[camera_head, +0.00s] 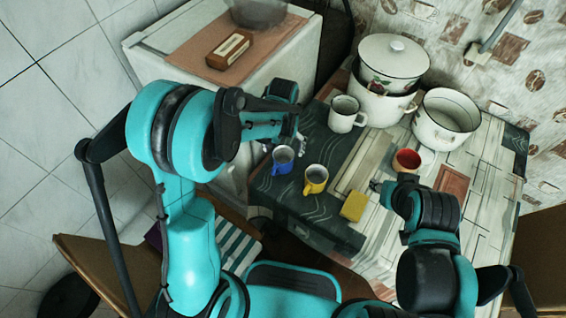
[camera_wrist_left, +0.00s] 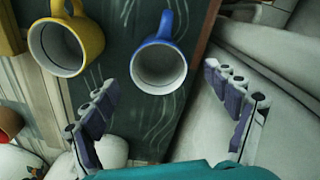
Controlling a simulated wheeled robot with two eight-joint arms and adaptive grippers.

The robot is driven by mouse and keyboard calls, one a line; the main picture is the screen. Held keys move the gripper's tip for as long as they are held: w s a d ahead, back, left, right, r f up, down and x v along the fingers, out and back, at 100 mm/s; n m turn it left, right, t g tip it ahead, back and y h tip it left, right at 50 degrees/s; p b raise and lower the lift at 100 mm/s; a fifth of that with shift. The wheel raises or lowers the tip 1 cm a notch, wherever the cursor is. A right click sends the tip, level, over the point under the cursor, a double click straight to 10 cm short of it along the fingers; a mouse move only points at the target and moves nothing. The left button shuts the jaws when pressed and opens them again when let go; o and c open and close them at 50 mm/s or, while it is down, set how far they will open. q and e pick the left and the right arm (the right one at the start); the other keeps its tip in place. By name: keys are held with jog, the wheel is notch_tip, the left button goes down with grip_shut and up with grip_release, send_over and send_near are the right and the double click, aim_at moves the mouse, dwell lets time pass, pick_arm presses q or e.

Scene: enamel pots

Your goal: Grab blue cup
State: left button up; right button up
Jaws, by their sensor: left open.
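The blue cup (camera_head: 283,159) stands on the dark end of the table, left of the yellow cup (camera_head: 315,180). In the left wrist view the blue cup (camera_wrist_left: 159,66) shows its pale inside, with its handle pointing up. It lies ahead of my left gripper (camera_wrist_left: 168,118), roughly between the lines of the two spread fingers and not touched by them. In the head view my left gripper (camera_head: 290,122) is beside and above the blue cup, its fingers partly hidden by the arm. My right gripper (camera_head: 378,186) is near the yellow sponge; its finger state is unclear.
The yellow cup (camera_wrist_left: 66,45) is close beside the blue cup. A white mug (camera_head: 343,115), a lidded pot (camera_head: 392,65), an open pot (camera_head: 445,120), a red cup (camera_head: 406,161) and a yellow sponge (camera_head: 353,206) stand on the table. A white cabinet (camera_head: 290,60) adjoins its left edge.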

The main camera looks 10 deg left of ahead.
aim_at(284, 157)
pick_arm(q)
jog(key=f+b, duration=0.1)
jog(key=f, duration=0.1)
jog(key=f+b, duration=0.1)
jog(key=f, duration=0.1)
jog(key=shift+s+d+f, duration=0.15)
jog(key=shift+s+f, duration=0.05)
jog(key=shift+f, duration=0.15)
jog(key=shift+r, duration=0.1)
jog(key=c, duration=1.5)
jog(key=shift+o, duration=0.2)
